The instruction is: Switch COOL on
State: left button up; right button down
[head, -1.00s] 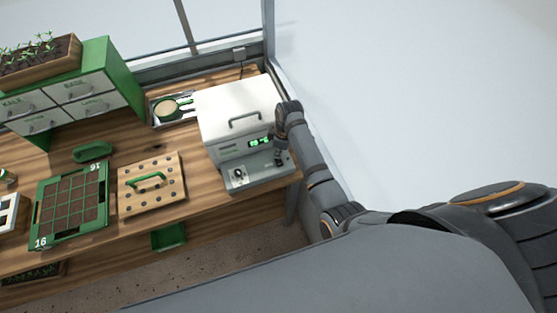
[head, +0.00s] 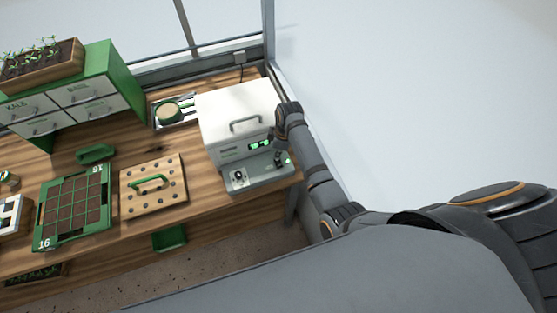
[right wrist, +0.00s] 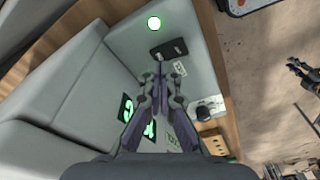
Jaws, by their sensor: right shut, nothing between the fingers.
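The white machine (head: 235,108) stands at the right end of the bench, with a lit green display (head: 260,143) and a grey control ledge (head: 258,178). The lamp also shows in the head view (head: 288,159). A knob (right wrist: 208,108) is at the ledge's other end. My right gripper (head: 279,163) is shut and empty, its tips (right wrist: 167,68) close to the switch; I cannot tell if they touch. The small label's text is unreadable. My left gripper is out of view.
A wooden board with a green handle (head: 166,203) and a green seed tray (head: 47,217) lie left of the machine. Green drawers (head: 118,75) stand at the back left.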

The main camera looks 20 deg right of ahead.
aim_at(278, 161)
jog(key=shift+r+b, duration=0.3)
jog(key=shift+r, duration=2.15)
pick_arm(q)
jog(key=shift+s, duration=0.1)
pick_arm(e)
jog(key=shift+f, duration=0.1)
